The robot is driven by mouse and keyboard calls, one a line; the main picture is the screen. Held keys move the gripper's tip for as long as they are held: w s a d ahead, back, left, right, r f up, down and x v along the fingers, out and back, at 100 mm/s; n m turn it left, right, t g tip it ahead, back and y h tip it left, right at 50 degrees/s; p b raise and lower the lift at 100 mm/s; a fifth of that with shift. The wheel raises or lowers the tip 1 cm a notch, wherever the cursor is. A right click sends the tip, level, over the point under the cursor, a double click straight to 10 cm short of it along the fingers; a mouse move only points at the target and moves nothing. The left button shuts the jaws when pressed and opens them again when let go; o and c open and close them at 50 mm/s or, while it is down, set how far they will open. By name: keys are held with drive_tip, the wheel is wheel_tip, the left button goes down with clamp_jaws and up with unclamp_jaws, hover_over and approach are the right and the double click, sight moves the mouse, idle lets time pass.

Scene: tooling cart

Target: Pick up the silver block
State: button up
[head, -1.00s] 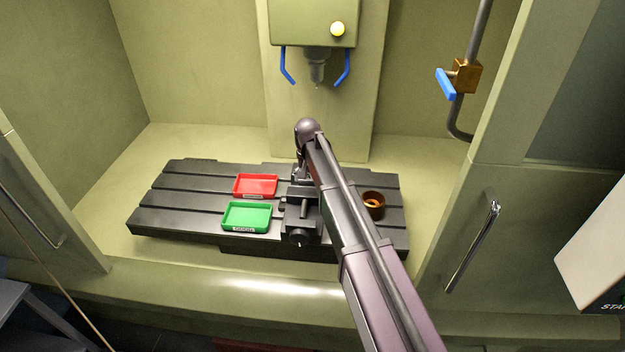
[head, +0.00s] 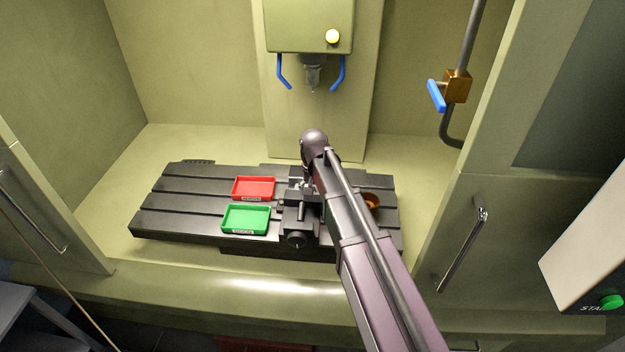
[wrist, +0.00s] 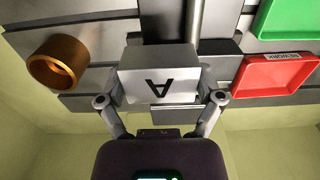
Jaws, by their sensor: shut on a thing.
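In the head view my arm hides the block, and the gripper is mostly hidden near the vise (head: 297,222).
A red tray (head: 254,188) and a green tray (head: 246,219) lie on the slotted table (head: 165,215), left of the vise. A brown ring (head: 371,201) stands to the right, partly behind my arm. A machine spindle (head: 313,75) hangs above.

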drive_tip(key=s, duration=0.2)
drive_tip(key=s+d, duration=0.1)
drive_tip(key=s, duration=0.1)
drive_tip(key=s+d, duration=0.1)
drive_tip(key=s, duration=0.1)
drive_tip(key=shift+d+r, duration=0.1)
drive_tip(key=shift+r, duration=0.25)
drive_tip(key=shift+f, duration=0.15)
